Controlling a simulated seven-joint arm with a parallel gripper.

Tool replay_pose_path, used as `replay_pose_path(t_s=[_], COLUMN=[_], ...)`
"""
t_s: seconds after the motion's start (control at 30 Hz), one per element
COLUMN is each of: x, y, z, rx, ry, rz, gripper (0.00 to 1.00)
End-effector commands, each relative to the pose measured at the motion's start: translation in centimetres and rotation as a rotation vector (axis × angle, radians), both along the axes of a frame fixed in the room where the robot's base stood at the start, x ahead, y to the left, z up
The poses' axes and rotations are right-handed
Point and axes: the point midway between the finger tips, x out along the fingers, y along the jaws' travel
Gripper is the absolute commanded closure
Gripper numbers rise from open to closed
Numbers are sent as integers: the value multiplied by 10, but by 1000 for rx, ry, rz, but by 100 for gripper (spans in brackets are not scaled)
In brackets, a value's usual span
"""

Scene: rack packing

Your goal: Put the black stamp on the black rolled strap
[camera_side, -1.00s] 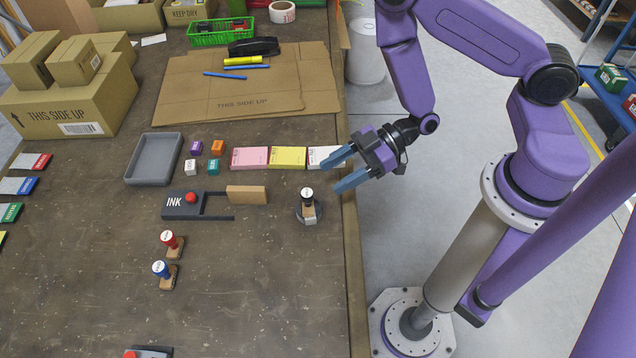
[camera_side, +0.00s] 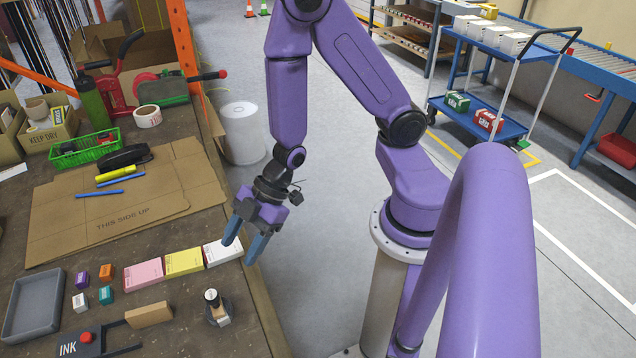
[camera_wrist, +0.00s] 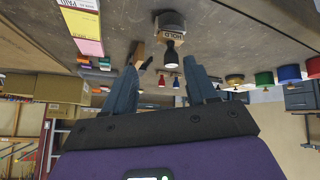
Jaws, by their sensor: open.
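The black stamp (camera_side: 212,299), with a black handle and pale top, stands upright on a dark round base near the table's right edge. In the wrist view, the stamp (camera_wrist: 170,54) shows a wooden block marked HOLD, seen upside down between the finger directions. A black rolled bundle (camera_side: 124,157), which looks like the black rolled strap, lies at the back beside the green basket. My gripper (camera_side: 241,250) is open and empty, its blue fingers pointing down-left above the table's right edge, behind the stamp and apart from it. Its fingers also show in the wrist view (camera_wrist: 163,78).
Pink, yellow and white pads (camera_side: 184,262) lie in a row left of my gripper. An ink pad (camera_side: 82,345), small coloured blocks (camera_side: 105,272) and a grey tray (camera_side: 38,302) are farther left. Flat cardboard (camera_side: 120,208) and markers (camera_side: 118,173) lie before the bundle.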

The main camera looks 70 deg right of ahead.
Motion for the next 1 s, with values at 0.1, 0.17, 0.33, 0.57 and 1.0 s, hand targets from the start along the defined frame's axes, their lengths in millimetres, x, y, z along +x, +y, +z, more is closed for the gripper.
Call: replay_pose_path(t_s=[0.1, 0.17, 0.33, 0.57, 1.0], x=[-2, -6, -26, -74, -138], y=[0, -2, -11, -31, -66], z=[20, 30, 60, 104, 145], rx=[-99, -148, -268, -398, -534], ry=[9, 24, 83, 210, 378], rz=[-30, -52, -119, -194, -217], gripper=[43, 43, 43, 43, 43])
